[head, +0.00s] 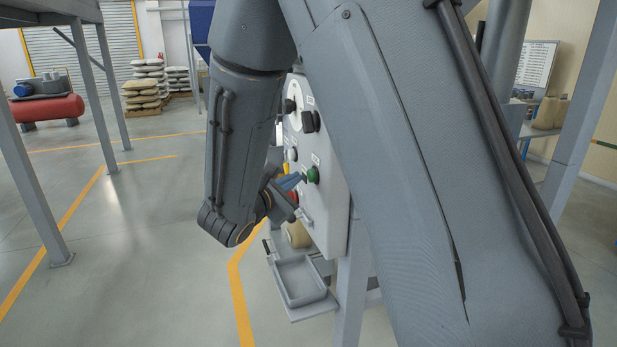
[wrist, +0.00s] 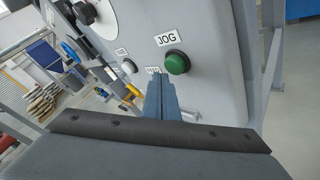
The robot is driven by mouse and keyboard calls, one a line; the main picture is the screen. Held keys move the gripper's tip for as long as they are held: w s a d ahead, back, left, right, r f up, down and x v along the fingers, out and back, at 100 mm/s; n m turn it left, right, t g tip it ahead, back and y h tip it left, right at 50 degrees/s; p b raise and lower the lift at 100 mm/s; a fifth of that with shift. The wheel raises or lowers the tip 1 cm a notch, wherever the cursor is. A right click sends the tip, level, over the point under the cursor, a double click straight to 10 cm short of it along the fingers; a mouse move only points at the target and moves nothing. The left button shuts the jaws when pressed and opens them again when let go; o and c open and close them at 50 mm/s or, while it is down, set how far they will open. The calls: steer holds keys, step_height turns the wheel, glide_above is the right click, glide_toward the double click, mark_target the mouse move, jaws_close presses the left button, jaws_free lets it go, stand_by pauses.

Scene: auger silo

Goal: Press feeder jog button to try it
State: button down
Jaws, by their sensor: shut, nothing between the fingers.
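The jog button is a round green button (wrist: 177,63) under a label reading JOG, on a light grey control panel (wrist: 225,85). In the head view the green button (head: 313,175) shows on the panel's face. My gripper (wrist: 160,80) is shut and empty, its fingertips pointing at the panel just below and left of the green button in the wrist view. In the head view my gripper (head: 301,178) has its tips close to the button's left. I cannot tell whether they touch it. The fingers partly cover a lower label.
A white button (wrist: 129,66) and a dark knob (wrist: 84,12) are left of the jog button. A red button (head: 292,197) sits lower on the panel. A grey tray (head: 300,281) is below the panel. Steel posts stand around. Open floor lies left.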

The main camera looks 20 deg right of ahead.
steer(key=shift+d, duration=0.15)
steer(key=shift+d, duration=0.3)
steer(key=shift+d+b, duration=0.35)
steer(key=shift+d, duration=0.15)
stand_by(0.7)
steer(key=shift+a, duration=0.1)
stand_by(0.4)
steer(key=shift+a, duration=0.85)
steer(key=a, duration=0.5)
stand_by(0.5)
